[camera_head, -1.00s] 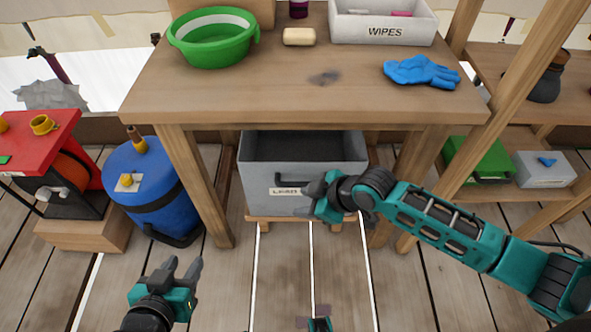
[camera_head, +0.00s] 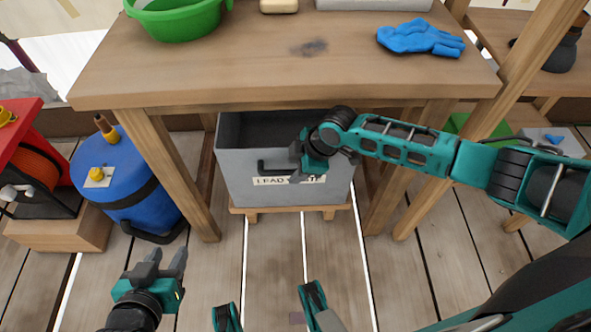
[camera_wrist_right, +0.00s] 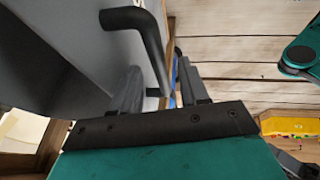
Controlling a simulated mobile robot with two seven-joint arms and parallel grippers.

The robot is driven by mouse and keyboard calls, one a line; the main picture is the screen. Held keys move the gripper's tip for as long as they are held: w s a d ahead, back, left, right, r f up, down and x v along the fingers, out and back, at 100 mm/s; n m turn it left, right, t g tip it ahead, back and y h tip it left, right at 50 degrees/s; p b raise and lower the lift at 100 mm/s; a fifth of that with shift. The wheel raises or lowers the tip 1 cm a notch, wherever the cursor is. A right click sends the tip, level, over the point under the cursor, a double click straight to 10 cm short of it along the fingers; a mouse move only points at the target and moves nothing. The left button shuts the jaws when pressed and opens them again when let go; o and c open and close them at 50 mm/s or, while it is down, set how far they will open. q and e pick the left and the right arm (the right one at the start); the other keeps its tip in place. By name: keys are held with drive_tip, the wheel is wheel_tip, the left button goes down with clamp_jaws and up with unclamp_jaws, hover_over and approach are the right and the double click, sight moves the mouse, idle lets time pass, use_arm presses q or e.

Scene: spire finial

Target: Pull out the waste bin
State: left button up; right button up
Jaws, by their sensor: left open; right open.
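The waste bin (camera_head: 240,185) is a grey open-topped box with a dark bar handle (camera_head: 267,168) and a partly covered label on its front. It sits on a low wooden support under the workbench. My right gripper (camera_head: 298,158) is at the right part of the handle, its jaws open. In the right wrist view the black handle (camera_wrist_right: 152,42) reaches down between the two open fingers (camera_wrist_right: 160,88), beside the bin's grey wall (camera_wrist_right: 75,35). Contact with the fingers cannot be told. My left gripper (camera_head: 165,262) is open and empty, low at the left, away from the bin.
The workbench (camera_head: 200,70) stands over the bin, with legs on both sides. A green basin (camera_head: 178,20) and a blue glove (camera_head: 420,38) lie on top. A blue drum (camera_head: 120,180) stands left. The plank floor (camera_head: 270,255) before the bin is largely clear.

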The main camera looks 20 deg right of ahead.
drive_tip(key=shift+w+a+f, duration=0.15)
drive_tip(key=shift+f, duration=0.25)
drive_tip(key=shift+c, duration=0.3)
clamp_jaws()
